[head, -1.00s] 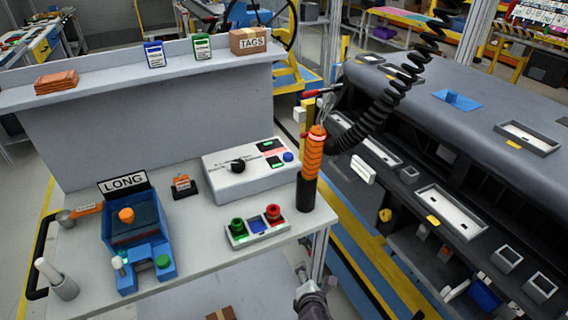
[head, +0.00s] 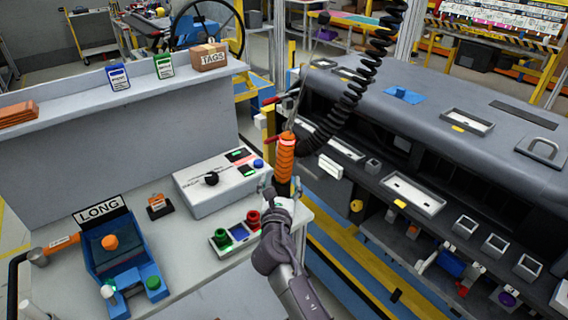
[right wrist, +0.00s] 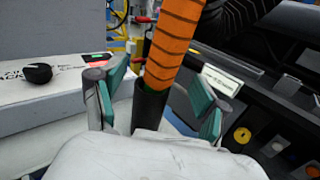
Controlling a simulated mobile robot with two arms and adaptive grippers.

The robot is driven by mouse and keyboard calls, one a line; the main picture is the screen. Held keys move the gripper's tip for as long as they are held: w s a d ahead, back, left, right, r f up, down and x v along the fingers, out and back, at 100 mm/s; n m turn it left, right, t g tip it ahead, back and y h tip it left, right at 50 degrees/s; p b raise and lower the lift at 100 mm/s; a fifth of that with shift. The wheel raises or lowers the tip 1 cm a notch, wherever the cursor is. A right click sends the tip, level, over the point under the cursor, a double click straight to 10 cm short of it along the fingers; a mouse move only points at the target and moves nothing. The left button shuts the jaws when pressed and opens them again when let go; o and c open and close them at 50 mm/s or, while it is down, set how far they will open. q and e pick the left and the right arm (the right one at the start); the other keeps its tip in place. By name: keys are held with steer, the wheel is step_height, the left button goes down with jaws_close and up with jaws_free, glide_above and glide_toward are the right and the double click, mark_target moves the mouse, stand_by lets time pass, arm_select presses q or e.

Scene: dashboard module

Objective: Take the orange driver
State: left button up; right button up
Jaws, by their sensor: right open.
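The orange driver (head: 285,157) stands upright in a black holder at the right corner of the workbench. A coiled black cable runs up from it. My right gripper (head: 284,190) is at the holder, just below the orange grip. In the right wrist view the orange driver (right wrist: 175,45) rises between the spread green-padded fingers of my right gripper (right wrist: 160,105), with gaps on both sides. The dark holder (right wrist: 149,108) shows between the fingers too. My left gripper is not in view.
A grey control box (head: 215,188) and a tray of coloured buttons (head: 236,234) sit left of the driver. A blue fixture (head: 118,262) under a LONG sign is farther left. The large dark dashboard (head: 440,110) stands to the right, past a gap.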

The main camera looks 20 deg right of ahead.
mark_target(284, 171)
steer(key=x, duration=0.4)
steer(key=p+x, duration=0.1)
steer(key=shift+w+d+r, duration=0.25)
steer(key=shift+d, duration=0.2)
jaws_close()
steer(key=shift+r, duration=0.2)
